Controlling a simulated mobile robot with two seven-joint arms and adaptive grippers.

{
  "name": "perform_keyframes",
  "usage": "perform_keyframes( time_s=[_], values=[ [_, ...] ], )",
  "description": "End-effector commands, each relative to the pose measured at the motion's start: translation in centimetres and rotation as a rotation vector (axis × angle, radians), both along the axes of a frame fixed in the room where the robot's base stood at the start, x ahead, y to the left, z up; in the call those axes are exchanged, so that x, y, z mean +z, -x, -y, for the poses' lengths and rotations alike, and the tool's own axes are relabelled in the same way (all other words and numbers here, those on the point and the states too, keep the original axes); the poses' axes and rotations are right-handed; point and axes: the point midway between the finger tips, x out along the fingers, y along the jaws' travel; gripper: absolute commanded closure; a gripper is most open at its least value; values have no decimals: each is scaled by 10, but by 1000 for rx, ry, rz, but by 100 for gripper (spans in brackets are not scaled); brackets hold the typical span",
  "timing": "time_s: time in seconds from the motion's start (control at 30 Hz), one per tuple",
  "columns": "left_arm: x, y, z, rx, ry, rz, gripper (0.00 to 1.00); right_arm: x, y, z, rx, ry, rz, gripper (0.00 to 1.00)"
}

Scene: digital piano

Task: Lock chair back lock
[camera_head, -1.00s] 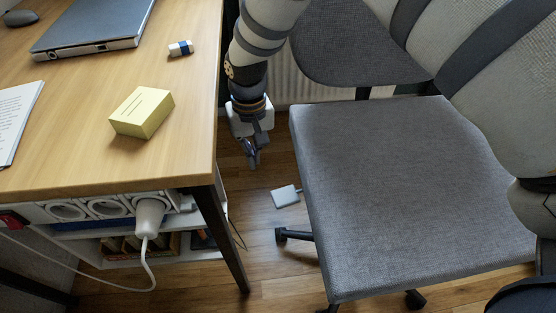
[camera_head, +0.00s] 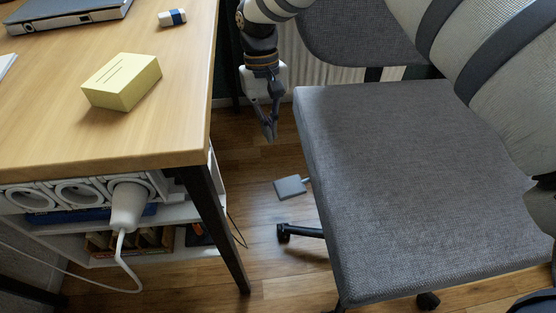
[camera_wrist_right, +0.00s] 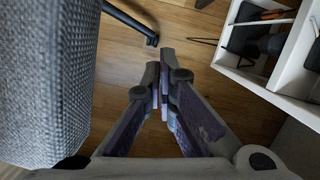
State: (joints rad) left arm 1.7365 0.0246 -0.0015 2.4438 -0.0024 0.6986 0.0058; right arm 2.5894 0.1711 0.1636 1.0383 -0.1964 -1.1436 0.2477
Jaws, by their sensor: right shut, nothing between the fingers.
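The grey office chair's seat (camera_head: 420,180) fills the right half of the head view. A flat grey paddle lever (camera_head: 290,187) sticks out from under the seat's left side, low over the floor. My right gripper (camera_head: 270,134) is shut and empty. It points down beside the seat's left edge, above the lever in the picture and apart from it. In the wrist view the shut right gripper (camera_wrist_right: 161,88) is beside the seat (camera_wrist_right: 42,75), and the lever cannot be made out. My left gripper is not in view.
A wooden desk (camera_head: 60,140) stands at the left, with a yellow block (camera_head: 122,80), an eraser (camera_head: 172,17) and a laptop (camera_head: 65,12). Below are sockets with a plug (camera_head: 128,205), a dark desk leg (camera_head: 217,230) and a white shelf (camera_wrist_right: 263,83). A chair base leg (camera_head: 303,231) extends over the floor.

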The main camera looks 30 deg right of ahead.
Motion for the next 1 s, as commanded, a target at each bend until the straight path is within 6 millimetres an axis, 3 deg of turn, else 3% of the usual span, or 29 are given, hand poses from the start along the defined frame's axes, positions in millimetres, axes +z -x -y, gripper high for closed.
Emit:
perform_keyframes(
  time_s=[0.23, 0.5, 0.9, 1.0],
  values=[
    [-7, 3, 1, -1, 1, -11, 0, -55, 14, -3, 0, -1, -5, 100],
    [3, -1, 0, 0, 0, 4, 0, -51, 48, -11, -1, 0, 1, 100],
    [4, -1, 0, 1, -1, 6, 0, -52, 53, -12, 1, 0, 0, 100],
    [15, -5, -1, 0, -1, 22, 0, -47, 62, -17, 48, 1, 2, 100]
  ],
)
